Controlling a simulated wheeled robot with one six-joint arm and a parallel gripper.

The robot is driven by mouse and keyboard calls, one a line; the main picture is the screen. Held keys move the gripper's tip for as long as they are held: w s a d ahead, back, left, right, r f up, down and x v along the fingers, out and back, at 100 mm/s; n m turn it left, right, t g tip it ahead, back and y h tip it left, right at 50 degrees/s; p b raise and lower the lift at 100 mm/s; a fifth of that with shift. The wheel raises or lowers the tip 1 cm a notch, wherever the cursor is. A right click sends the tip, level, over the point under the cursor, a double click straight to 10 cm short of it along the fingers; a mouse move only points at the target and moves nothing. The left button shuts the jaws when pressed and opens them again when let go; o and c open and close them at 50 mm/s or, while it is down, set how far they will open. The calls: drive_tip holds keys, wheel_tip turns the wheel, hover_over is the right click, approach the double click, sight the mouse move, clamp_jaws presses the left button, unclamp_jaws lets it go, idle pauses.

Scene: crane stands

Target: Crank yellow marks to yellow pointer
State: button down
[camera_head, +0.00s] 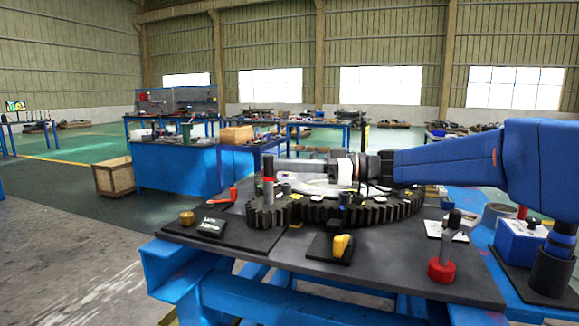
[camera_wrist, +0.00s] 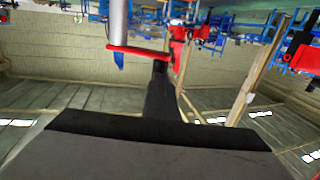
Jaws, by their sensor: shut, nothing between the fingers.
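A large dark toothed gear (camera_head: 385,211) lies flat on the workbench, with a smaller dark gear (camera_head: 268,214) at its left. Small pale and yellowish marks show on the gears, too small to tell apart. An upright grey post (camera_head: 268,190) with a red band and a dark top stands on the small gear. A yellow pointer-like piece (camera_head: 342,245) sits on a black plate in front of the gears. My gripper (camera_head: 347,169) is above the large gear, at the end of my blue arm. It is shut and empty. The wrist view shows no clear gear or mark.
A grey lever with a red base (camera_head: 441,268) stands at the bench's right front. A blue box (camera_head: 519,243) is farther right. A black plate with a brass knob (camera_head: 187,217) is at left. A wooden crate (camera_head: 114,177) stands on the floor behind.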

drive_tip(key=shift+s+a+m+t+h, duration=0.15)
drive_tip(key=shift+s+a+m+t, duration=0.15)
drive_tip(key=shift+a+m+t, duration=0.35)
drive_tip(key=shift+s+a+m+t+h, duration=0.15)
drive_tip(key=shift+s+a+m+t, duration=0.15)
drive_tip(key=shift+t, duration=0.55)
drive_tip(key=shift+s+a, duration=0.15)
drive_tip(key=shift+a, duration=0.95)
